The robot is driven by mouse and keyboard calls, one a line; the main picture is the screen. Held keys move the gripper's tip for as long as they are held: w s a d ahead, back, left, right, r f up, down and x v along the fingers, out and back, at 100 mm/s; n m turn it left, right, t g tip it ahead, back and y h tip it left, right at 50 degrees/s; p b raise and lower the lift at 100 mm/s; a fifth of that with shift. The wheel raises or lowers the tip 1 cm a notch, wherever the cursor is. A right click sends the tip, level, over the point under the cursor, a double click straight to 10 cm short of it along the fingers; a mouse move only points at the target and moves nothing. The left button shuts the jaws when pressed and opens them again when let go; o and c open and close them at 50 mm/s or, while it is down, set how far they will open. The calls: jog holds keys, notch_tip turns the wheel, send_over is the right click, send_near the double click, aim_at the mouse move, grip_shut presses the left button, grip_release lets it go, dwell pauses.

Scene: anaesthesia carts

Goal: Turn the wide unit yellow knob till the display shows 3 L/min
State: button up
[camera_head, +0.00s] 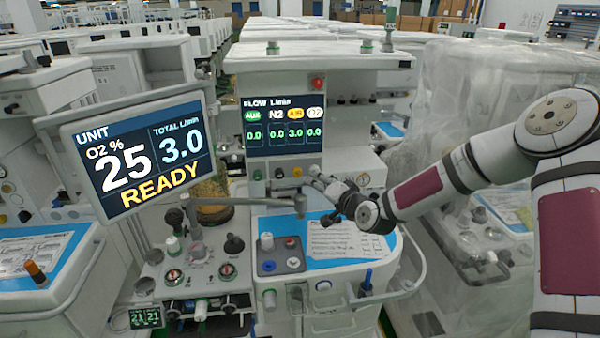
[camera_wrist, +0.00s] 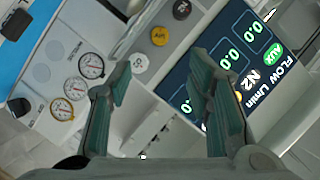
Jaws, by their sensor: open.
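The wide unit's flow display (camera_head: 284,126) reads AUX 0.0, N2 0.0, AIR 3.0 and O2 0.0. The yellow knob (camera_head: 297,172) is in the row just below it. In the wrist view the yellow knob (camera_wrist: 160,36) lies between a dark knob (camera_wrist: 182,9) and a white knob (camera_wrist: 140,64), beyond my fingertips. My gripper (camera_head: 318,180) is just right of the yellow knob in the head view. In the wrist view my gripper (camera_wrist: 160,64) has its fingers apart, with nothing between them and no visible contact with the knob.
A tilted screen (camera_head: 145,155) at the left reads O2 25 %, total 3.0 L/min, READY. A grey arm-like bar (camera_head: 245,202) stands below the knobs. Pressure gauges (camera_wrist: 91,66) lie left of my fingers. A plastic-covered cart (camera_head: 480,90) stands at the right.

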aim_at(299, 173)
jog(key=b+x, duration=0.1)
jog(key=x, duration=1.2)
jog(key=shift+w+a+f, duration=0.15)
jog(key=shift+w+a, duration=0.05)
jog(key=shift+w, duration=0.15)
grip_shut()
